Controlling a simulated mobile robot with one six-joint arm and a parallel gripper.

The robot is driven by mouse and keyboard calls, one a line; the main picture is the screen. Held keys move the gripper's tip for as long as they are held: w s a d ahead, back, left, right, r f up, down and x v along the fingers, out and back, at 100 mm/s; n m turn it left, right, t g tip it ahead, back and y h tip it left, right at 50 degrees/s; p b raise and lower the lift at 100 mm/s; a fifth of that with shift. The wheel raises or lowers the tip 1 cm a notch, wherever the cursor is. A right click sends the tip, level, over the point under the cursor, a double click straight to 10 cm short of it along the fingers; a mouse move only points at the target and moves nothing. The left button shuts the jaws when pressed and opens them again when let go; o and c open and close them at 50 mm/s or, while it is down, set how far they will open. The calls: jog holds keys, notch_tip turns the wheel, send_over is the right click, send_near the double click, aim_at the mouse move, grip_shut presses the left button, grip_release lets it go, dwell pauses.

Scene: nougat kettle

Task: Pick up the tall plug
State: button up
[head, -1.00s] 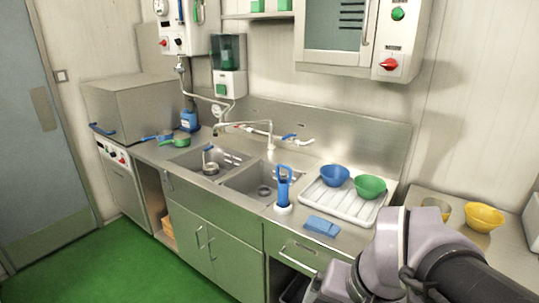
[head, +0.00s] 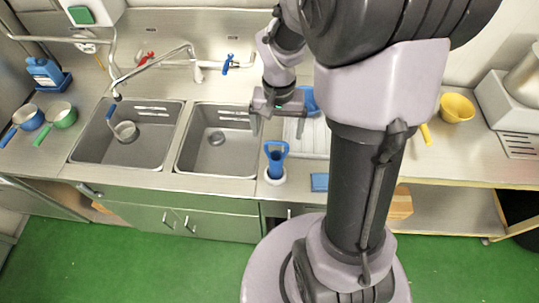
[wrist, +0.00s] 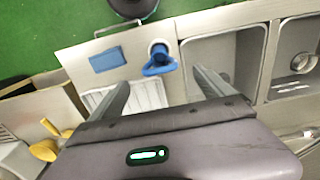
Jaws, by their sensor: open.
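A tall blue piece with a loop handle, which I take to be the tall plug (head: 275,160), stands upright in a white round base on the counter front, right of the right sink. In the wrist view the tall plug (wrist: 158,62) shows beyond the fingertips, its blue loop leaning toward the gap between them. My gripper (head: 279,125) is open and empty, over the counter behind the plug, apart from it. In the wrist view the two fingers of my gripper (wrist: 164,80) are spread wide.
A blue sponge (head: 320,182) lies right of the plug. A white drainer (head: 312,140) with a blue bowl (head: 309,101) is behind, partly hidden by my arm. The right sink (head: 217,142) is left. A yellow bowl (head: 457,107) stands at right.

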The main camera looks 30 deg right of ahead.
aim_at(277, 144)
notch_tip(277, 144, down, 9)
jog(key=shift+s+f+b, duration=0.1)
jog(key=shift+f+b, duration=0.1)
jog(key=shift+b, duration=0.7)
jog(key=shift+f, duration=0.25)
jog(key=shift+r, duration=0.1)
jog(key=shift+c, duration=1.4)
grip_shut()
